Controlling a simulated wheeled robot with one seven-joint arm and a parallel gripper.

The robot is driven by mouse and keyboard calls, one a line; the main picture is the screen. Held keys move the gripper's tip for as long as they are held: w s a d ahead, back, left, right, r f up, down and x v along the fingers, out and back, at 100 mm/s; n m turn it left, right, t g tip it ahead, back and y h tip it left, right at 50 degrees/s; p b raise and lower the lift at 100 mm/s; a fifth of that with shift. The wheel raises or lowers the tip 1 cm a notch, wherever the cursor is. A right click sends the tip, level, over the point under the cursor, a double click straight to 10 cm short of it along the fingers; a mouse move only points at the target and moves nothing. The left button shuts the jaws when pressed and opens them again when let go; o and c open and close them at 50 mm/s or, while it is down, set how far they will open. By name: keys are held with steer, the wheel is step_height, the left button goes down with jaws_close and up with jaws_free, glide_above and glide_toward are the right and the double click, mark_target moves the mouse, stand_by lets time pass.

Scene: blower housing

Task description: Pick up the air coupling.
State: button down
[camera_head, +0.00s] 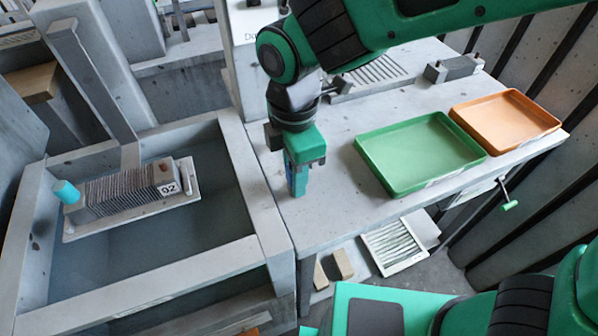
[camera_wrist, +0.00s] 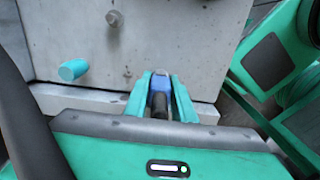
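The air coupling seems to be the small part with a blue body and a dark end (camera_wrist: 160,88) between my fingers in the wrist view. In the head view its blue side (camera_head: 300,184) shows low between the fingers, at the table's near left corner. My gripper (camera_head: 295,190) points down there, and in the wrist view its two teal fingers (camera_wrist: 161,84) flank the part on both sides. I see no clear gap at the fingertips, but cannot tell whether they press on it. The fingers partly hide the part, and I cannot tell whether it rests on the table.
A green tray (camera_head: 385,181) and an orange tray (camera_head: 505,143) stand right on the grey table (camera_head: 335,220), both empty. A grey block (camera_head: 454,68) lies behind. Left is a sunken tank (camera_head: 240,165) holding a finned block marked 02 (camera_head: 125,192) with a teal cylinder (camera_head: 66,191).

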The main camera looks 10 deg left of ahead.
mark_target(290, 168)
steer(key=shift+r, duration=0.1)
steer(key=shift+w+a+r, duration=0.1)
steer(key=shift+r, duration=0.5)
steer(key=r, duration=0.3)
steer(key=shift+s+a+r, duration=0.2)
steer(key=shift+s+a, duration=0.1)
steer(key=shift+a, duration=0.1)
steer(key=s+a+r, duration=0.5)
steer(key=a+r, duration=0.1)
steer(key=a, duration=0.3)
steer(key=shift+a+r, duration=0.15)
steer(key=shift+a, duration=0.05)
